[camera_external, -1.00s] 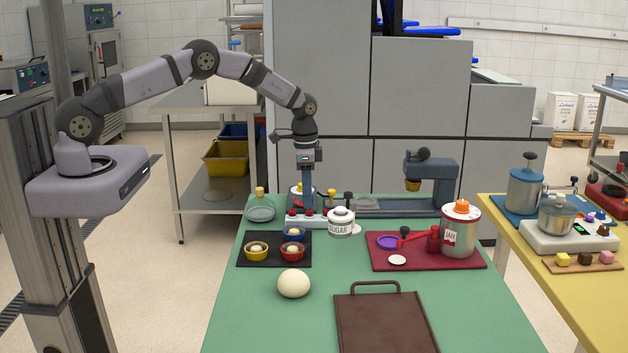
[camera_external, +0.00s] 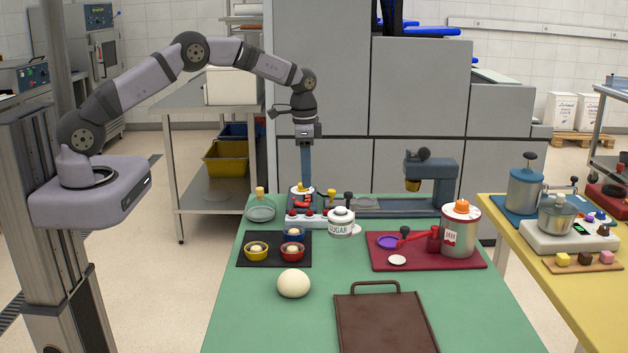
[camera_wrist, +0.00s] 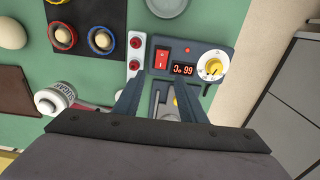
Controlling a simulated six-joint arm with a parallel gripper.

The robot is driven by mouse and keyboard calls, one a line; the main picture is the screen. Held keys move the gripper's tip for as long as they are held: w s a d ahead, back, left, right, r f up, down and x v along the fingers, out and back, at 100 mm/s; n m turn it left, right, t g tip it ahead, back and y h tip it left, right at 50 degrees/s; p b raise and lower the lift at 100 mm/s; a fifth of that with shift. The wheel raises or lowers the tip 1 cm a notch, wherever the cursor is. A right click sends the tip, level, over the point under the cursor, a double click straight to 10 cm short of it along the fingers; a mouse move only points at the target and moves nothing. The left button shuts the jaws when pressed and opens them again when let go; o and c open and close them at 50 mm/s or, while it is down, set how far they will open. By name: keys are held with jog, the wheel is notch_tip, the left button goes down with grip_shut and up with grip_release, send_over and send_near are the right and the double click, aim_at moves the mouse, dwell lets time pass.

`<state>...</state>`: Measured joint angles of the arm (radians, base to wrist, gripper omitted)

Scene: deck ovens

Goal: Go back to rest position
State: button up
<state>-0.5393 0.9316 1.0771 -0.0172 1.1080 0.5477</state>
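My gripper (camera_external: 306,182) points straight down at the far left part of the green table, above the blue machine with the long base. In the wrist view, the two blue fingers of my gripper (camera_wrist: 158,88) stand apart with nothing held between them. Below them lies the blue control panel (camera_wrist: 160,62) with a red switch, a red display reading about 0.99 and a white dial with a yellow knob (camera_wrist: 213,66). The fingertips look clear of the panel, but the exact gap is hard to tell.
Near my gripper stand a white sugar jar (camera_external: 341,222), a glass dish (camera_external: 261,213) and a black mat with small bowls (camera_external: 274,261). A dough ball (camera_external: 293,284), a brown tray (camera_external: 385,325) and a jam dispenser (camera_external: 460,230) are further off. Grey ovens (camera_external: 420,85) rise behind.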

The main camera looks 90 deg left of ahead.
jog(key=shift+r, duration=0.35)
jog(key=s+d+r, duration=0.3)
jog(key=s+d, duration=0.1)
jog(key=d, duration=0.5)
jog(key=s+d+r, duration=0.2)
jog(key=s+d, duration=0.3)
jog(key=d, duration=0.4)
jog(key=s+d+f, duration=0.1)
jog(key=s+d, duration=0.4)
jog(key=s, duration=0.3)
jog(key=s+d, duration=0.5)
jog(key=s, duration=0.3)
jog(key=shift+s+d+f, duration=0.15)
jog(key=shift+s+f, duration=0.25)
jog(key=shift+c, duration=0.7)
